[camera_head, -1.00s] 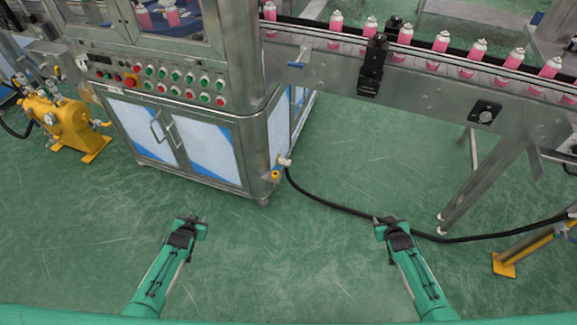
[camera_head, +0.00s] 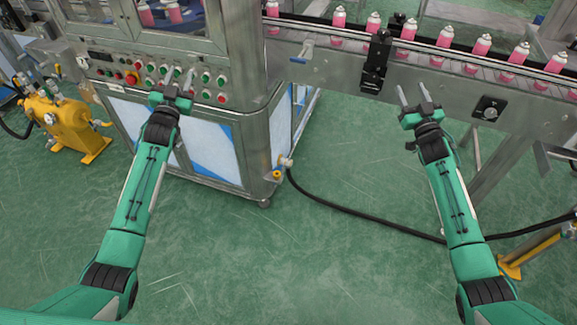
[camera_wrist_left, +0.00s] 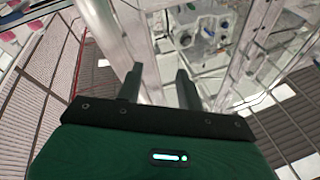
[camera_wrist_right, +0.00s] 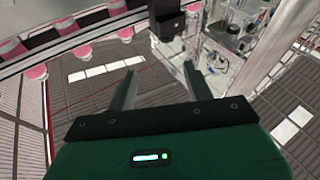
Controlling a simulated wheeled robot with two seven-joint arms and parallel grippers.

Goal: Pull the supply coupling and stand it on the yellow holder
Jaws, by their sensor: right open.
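The supply coupling (camera_head: 287,162) is a small pale fitting low on the machine cabinet's right corner, beside a yellow valve part (camera_head: 277,174). A black hose (camera_head: 340,207) runs from it along the floor to the right. The yellow holder (camera_head: 511,269) stands at the right edge, cut off by the frame and close beside my right forearm. My left gripper (camera_head: 180,78) is open and empty in front of the button panel, up and left of the coupling. My right gripper (camera_head: 413,93) is open and empty before the conveyor, up and right of the coupling.
The steel cabinet (camera_head: 232,150) with its button panel fills the upper left. A conveyor (camera_head: 440,90) carries pink cans across the upper right, on slanted legs. A yellow pump (camera_head: 65,122) stands at far left. The green floor between my arms is clear apart from the hose.

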